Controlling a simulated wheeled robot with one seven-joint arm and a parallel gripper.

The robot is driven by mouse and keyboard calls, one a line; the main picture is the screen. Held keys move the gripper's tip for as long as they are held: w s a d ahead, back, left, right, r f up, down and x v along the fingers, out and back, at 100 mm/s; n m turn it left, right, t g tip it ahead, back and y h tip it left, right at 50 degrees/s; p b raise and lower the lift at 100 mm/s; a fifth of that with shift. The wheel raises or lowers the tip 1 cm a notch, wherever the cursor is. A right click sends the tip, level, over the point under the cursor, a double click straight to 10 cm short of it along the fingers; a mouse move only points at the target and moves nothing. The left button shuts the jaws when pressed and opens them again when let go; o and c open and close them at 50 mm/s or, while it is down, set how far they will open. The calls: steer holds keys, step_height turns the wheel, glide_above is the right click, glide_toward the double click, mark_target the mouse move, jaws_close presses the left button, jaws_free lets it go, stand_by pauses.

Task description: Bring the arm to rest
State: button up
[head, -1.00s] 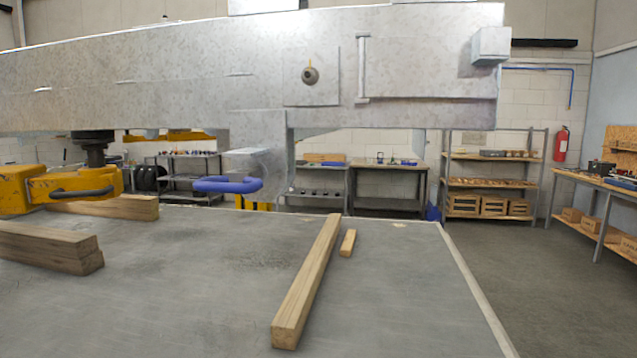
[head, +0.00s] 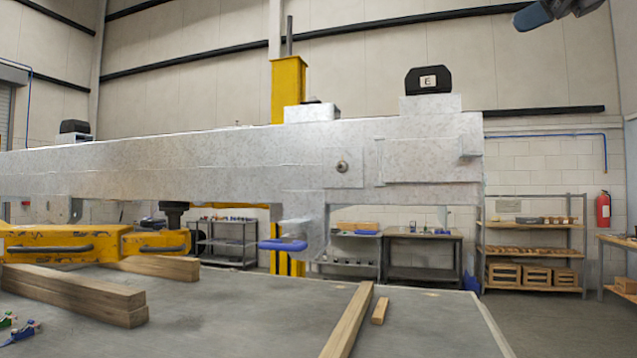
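A dark blue-grey rounded part (head: 548,12), which looks like part of my arm, shows at the top right edge, high above the table. No gripper fingers can be made out in the head view. The galvanized trailer frame beam (head: 240,158) spans the view above the grey table, with a bolted plate (head: 343,168) near its right end. A blue handle (head: 283,245) sticks out below the beam.
The grey table (head: 250,310) holds timber blocks (head: 75,293) at left, a long wooden bar (head: 349,322) and a small stick (head: 380,311). A shelf (head: 535,248) stands behind. Floor at right is clear.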

steer(key=s+a+f+n+h, duration=0.1)
steer(key=a+f+n+h, duration=0.15)
steer(key=f, duration=0.55)
steer(key=s+a+f+n+h, duration=0.1)
steer(key=f+n+h, duration=0.15)
steer(key=f, duration=0.45)
steer(key=s+a+f+n+h, duration=0.1)
steer(key=s+a+f+n, duration=0.15)
steer(key=f, duration=0.55)
steer(key=s+f+n+h, duration=0.2)
steer(key=s+f+n, duration=0.2)
steer(key=f, duration=0.5)
steer(key=s+d+f+n+h, duration=0.1)
steer(key=s+f+n, duration=0.3)
steer(key=f, duration=0.5)
steer(key=s+d+f+n+h, duration=0.1)
steer(key=s+f+n+h, duration=0.2)
steer(key=f+n, duration=0.3)
step_height(320, 180, down, 3)
steer(key=shift+s+f+n, duration=0.2)
steer(key=shift+s+n, duration=0.15)
steer(key=shift+s, duration=0.15)
